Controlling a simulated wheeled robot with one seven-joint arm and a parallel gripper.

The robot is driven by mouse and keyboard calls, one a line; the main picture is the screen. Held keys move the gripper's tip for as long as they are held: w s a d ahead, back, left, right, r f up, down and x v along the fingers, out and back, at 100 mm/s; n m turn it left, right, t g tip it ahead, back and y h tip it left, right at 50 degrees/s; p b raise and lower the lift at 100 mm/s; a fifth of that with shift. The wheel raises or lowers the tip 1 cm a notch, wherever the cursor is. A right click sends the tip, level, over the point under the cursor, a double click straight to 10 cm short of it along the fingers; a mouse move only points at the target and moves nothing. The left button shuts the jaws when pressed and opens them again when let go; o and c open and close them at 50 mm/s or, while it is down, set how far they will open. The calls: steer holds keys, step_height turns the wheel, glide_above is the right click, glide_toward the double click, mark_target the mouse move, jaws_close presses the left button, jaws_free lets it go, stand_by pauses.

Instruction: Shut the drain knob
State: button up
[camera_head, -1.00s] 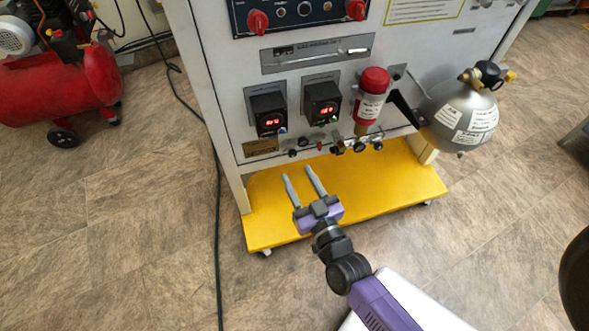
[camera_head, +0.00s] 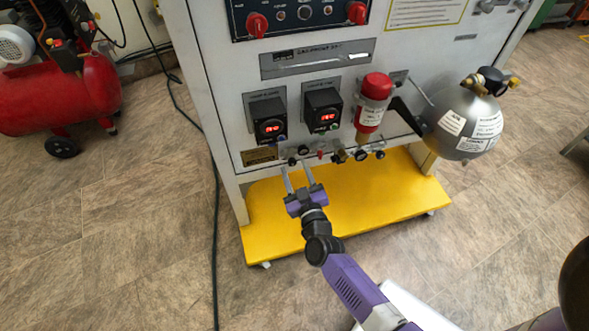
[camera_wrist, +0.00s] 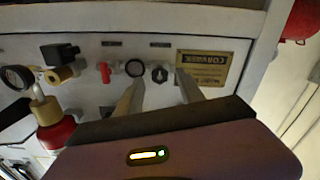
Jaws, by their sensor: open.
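My gripper (camera_head: 297,168) is open and empty, with its two fingers pointing at the lower edge of the white panel. In the wrist view a small black knob (camera_wrist: 159,74) appears between the open fingertips (camera_wrist: 160,77). A round black-rimmed part (camera_wrist: 135,68) and a red lever (camera_wrist: 105,72) are beside it. In the head view the black knob (camera_head: 292,161) shows near the fingertips, below the left display. No contact with the fingers is visible. The labels above these fittings are too small to read, so I cannot confirm which is the drain knob.
The yellow base shelf (camera_head: 345,205) projects below the panel. A red-topped cylinder (camera_head: 374,100) and a grey tank (camera_head: 463,120) stand to the right. A yellow plate (camera_wrist: 202,69) is beside the knob in the wrist view.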

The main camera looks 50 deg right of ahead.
steer(key=shift+w+d, duration=0.3)
steer(key=shift+w, duration=0.15)
jaws_close()
